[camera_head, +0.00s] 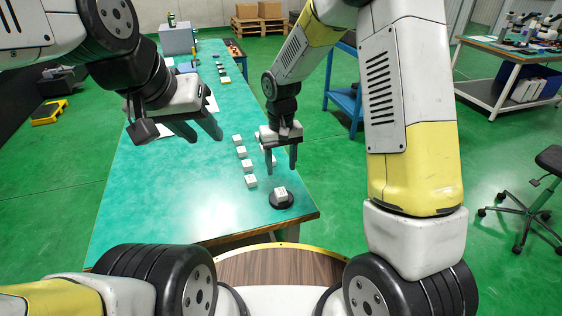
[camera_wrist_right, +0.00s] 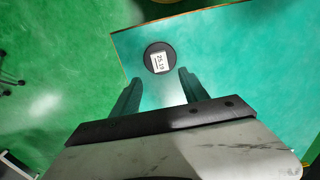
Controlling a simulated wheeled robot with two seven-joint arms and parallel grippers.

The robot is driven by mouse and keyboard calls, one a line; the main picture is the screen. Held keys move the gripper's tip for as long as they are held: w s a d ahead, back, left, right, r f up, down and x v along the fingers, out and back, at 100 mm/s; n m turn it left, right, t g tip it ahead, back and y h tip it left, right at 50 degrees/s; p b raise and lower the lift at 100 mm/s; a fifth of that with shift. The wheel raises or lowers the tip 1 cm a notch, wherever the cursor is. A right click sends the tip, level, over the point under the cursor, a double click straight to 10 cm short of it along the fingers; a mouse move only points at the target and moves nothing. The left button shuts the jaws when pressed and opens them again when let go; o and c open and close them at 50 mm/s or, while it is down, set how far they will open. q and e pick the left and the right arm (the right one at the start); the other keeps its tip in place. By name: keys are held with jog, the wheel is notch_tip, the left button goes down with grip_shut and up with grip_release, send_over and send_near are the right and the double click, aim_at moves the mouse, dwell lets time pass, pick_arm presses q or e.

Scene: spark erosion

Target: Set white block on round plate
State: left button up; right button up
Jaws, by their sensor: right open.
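The black round plate (camera_head: 273,203) lies near the front right corner of the teal table. A white block (camera_head: 281,192) sits on it; in the right wrist view the block (camera_wrist_right: 159,61) bears the mark "25.19" and rests on the plate (camera_wrist_right: 149,49). My right gripper (camera_head: 281,166) is open and empty, pointing down just behind and above the plate. In the right wrist view its fingertips (camera_wrist_right: 159,80) are apart, with the block beyond them. My left gripper (camera_head: 204,134) is open and empty above the table's left part.
A grey box (camera_head: 177,39) and small items are at the far end. The front left of the table (camera_head: 170,205) is clear.

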jog(key=s+d+r+m+t+y, duration=0.1)
jog(key=s+d+r, duration=0.25)
jog(key=r, duration=0.45)
jog(key=s+d+r+t, duration=0.15)
jog(key=d+r, duration=0.25)
jog(key=r, duration=0.4)
jog(key=s+d+r+m+t, duration=0.1)
jog(key=s+d+r+t, duration=0.1)
jog(key=s, duration=0.5)
jog(key=s+d+r+m+t+y, duration=0.1)
jog(key=s+d+r, duration=0.3)
jog(key=s, duration=0.3)
jog(key=shift+s+d+r+t, duration=0.35)
jog(key=shift+r, duration=0.45)
